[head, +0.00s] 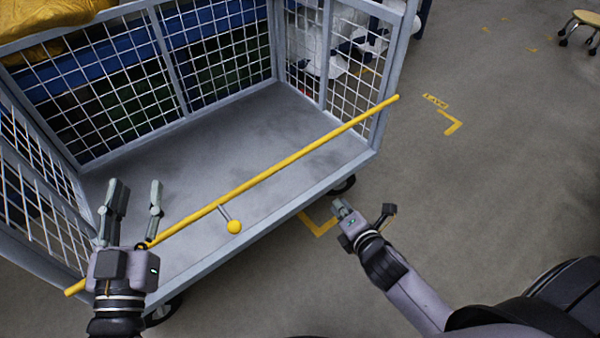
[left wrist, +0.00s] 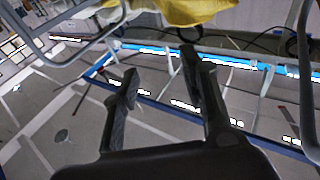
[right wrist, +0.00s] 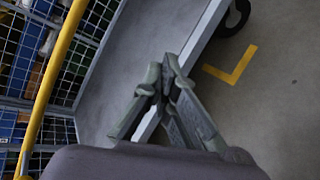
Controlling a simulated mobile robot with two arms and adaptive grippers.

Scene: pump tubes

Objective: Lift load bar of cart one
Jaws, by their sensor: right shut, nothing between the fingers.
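The cart (head: 230,130) is a grey frame with wire-mesh sides and an empty flat deck. The yellow load bar (head: 280,166) runs slantwise across its open front, with a yellow ball knob (head: 234,227) on a short stem. The bar also shows in the right wrist view (right wrist: 52,75). My left gripper (head: 137,188) is open, its fingers pointing up over the left part of the bar; I cannot tell whether it touches the bar. It shows empty in the left wrist view (left wrist: 157,72). My right gripper (head: 340,205) is shut and empty, outside the cart's front right edge.
A yellow floor corner mark (head: 318,226) lies beside the cart's wheel (head: 343,186). Another yellow mark (head: 452,122) lies further right. The floor on the right is open, with a stool (head: 582,22) at the far corner. A yellow cover (head: 50,25) lies behind the cart.

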